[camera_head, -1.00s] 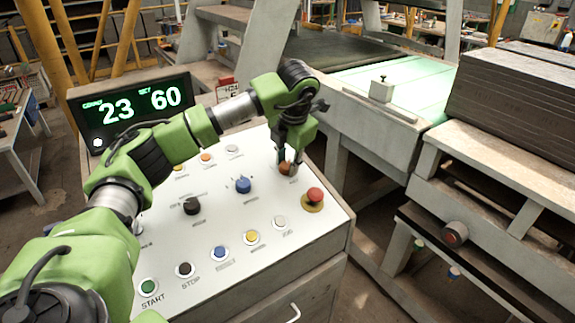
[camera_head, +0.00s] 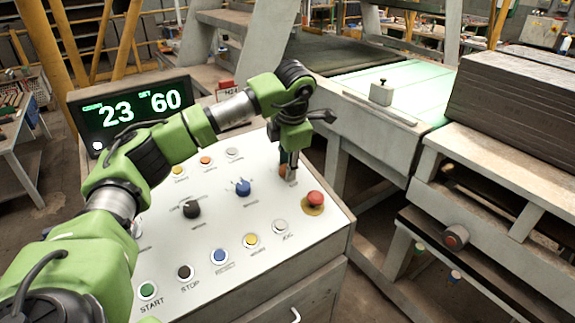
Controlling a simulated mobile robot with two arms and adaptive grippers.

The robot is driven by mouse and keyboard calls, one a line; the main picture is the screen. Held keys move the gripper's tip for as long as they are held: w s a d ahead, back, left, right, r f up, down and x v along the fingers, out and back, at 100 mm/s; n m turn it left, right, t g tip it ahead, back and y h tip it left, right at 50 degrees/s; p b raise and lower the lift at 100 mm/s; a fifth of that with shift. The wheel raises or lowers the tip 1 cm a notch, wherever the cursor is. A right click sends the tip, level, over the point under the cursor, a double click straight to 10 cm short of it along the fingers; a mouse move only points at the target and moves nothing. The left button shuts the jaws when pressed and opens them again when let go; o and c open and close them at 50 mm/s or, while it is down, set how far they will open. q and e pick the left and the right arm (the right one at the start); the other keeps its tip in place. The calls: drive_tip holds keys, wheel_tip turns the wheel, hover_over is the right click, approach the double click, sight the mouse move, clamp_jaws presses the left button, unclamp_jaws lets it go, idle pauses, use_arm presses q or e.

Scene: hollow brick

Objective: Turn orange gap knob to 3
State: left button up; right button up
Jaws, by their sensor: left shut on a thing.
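The orange knob (camera_head: 283,170) sits on the white control panel (camera_head: 190,262), near its far right side. My left gripper (camera_head: 288,172) reaches down over it from above and is shut on it. The fingers hide most of the knob, and I cannot read its setting or scale. My right gripper is not in view.
A red mushroom button (camera_head: 315,198) is close by the orange knob. A blue knob (camera_head: 243,187), a black knob (camera_head: 192,209) and several push buttons are on the panel. A display (camera_head: 130,108) reads 23 and 60. A machine with stacked boards (camera_head: 520,95) stands right.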

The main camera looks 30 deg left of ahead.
use_arm(q)
drive_tip(key=o, duration=1.1)
drive_tip(key=shift+c, duration=0.2)
drive_tip(key=v, duration=1.2)
